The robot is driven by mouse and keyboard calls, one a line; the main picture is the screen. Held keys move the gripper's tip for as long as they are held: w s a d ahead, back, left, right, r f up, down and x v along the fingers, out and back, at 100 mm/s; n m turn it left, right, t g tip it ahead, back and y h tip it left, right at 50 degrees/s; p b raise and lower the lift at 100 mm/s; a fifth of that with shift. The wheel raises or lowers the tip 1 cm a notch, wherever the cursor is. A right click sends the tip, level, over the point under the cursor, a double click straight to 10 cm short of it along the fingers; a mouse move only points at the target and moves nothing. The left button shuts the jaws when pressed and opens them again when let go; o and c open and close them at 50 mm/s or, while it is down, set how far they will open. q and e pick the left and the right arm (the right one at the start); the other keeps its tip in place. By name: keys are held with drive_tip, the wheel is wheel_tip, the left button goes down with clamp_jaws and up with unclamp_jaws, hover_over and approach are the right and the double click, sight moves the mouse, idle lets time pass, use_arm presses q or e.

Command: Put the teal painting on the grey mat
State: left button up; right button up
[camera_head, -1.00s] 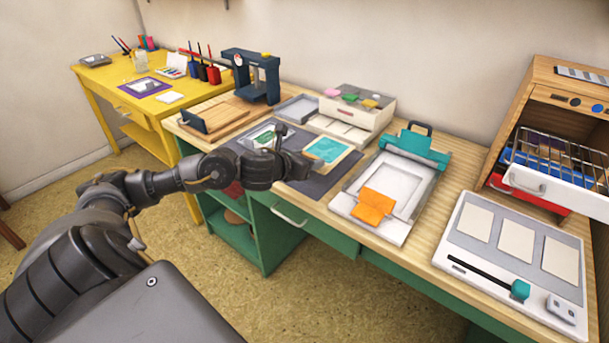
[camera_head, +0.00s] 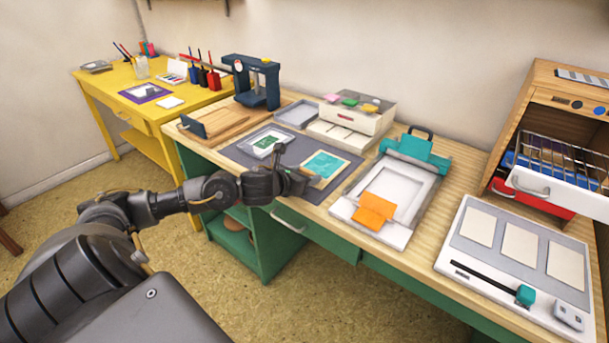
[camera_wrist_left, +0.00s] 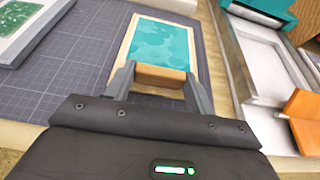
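The teal painting (camera_head: 325,165) has a pale border and lies flat over the right part of the grey mat (camera_head: 232,153). In the left wrist view the painting (camera_wrist_left: 160,42) shows a tan block (camera_wrist_left: 160,75) at its near edge. My left gripper (camera_wrist_left: 160,82) has one finger on each side of this block, close against it, so it looks shut on it. The fingers are small in the head view, where my left gripper (camera_head: 304,178) is at the painting's near left side. The grey mat (camera_wrist_left: 75,85) also shows left of the painting. My right gripper is not in view.
A green card in a pale frame (camera_head: 264,142) lies on the mat's left part. A white press with an orange piece (camera_head: 376,209) stands close on the right. A wooden board (camera_head: 215,122) is to the left, and a white drawer box (camera_head: 352,118) stands behind.

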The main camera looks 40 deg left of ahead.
use_arm(q)
drive_tip(key=o, duration=0.4)
drive_tip(key=shift+o, duration=0.2)
drive_tip(key=shift+r, duration=0.15)
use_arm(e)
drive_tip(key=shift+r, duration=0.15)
use_arm(q)
drive_tip(key=shift+s+a, duration=0.1)
drive_tip(key=shift+s, duration=0.25)
drive_tip(key=v, duration=0.5)
drive_tip(key=shift+s, duration=0.3)
drive_tip(key=shift+b+v, duration=1)
drive_tip(key=shift+v, duration=1.85)
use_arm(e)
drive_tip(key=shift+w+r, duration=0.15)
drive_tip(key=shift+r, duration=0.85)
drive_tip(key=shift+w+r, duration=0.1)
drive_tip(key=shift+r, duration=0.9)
use_arm(q)
drive_tip(key=shift+r, duration=0.25)
